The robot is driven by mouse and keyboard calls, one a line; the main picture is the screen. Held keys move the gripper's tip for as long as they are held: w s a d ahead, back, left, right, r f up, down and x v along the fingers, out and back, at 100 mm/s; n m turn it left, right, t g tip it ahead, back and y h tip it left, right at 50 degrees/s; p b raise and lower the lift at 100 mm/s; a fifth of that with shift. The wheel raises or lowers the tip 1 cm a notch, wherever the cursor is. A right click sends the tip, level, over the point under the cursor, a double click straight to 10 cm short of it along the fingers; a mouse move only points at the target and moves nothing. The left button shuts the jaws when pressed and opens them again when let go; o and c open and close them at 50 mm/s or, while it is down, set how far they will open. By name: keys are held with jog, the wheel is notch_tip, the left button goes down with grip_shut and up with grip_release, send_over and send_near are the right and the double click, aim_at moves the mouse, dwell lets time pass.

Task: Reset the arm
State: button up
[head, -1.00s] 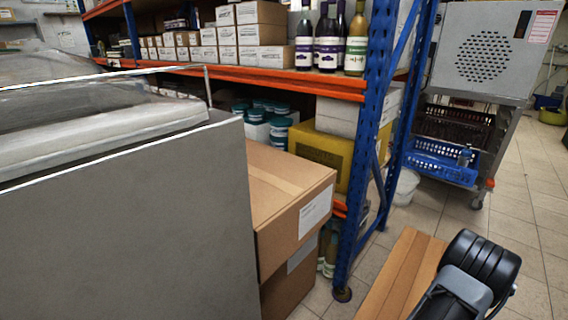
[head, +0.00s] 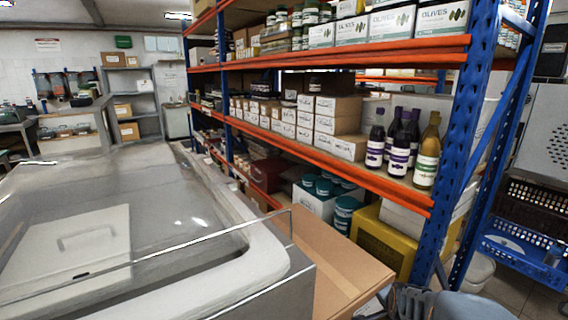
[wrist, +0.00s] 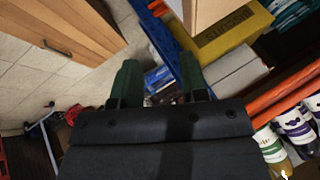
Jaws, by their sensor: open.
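My gripper (wrist: 158,82) shows in the wrist view with its two dark green fingers apart and nothing between them. Behind the gap lie the blue rack upright and some small blue and white items low down, all out of reach of the fingers as far as I can tell. In the head view only part of my arm shows at the bottom right edge; the fingers are not visible there.
A blue and orange rack (head: 452,190) holds bottles (head: 399,146), white boxes and green-lidded jars. A glass-topped chest (head: 100,235) fills the left.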

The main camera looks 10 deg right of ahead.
jog(key=s+a+r+n+g+y+p, duration=0.1)
jog(key=s+a+r+n+p, duration=0.4)
jog(key=a+r+n, duration=0.2)
jog(key=s+a+r+n+g+y+p, duration=0.2)
jog(key=s+a+r+n+p, duration=0.3)
jog(key=r, duration=0.7)
jog(key=a+n, duration=0.2)
jog(key=a, duration=0.1)
jog(key=shift+a+r+n, duration=0.15)
jog(key=shift+a+n, duration=0.25)
jog(key=shift+a, duration=0.1)
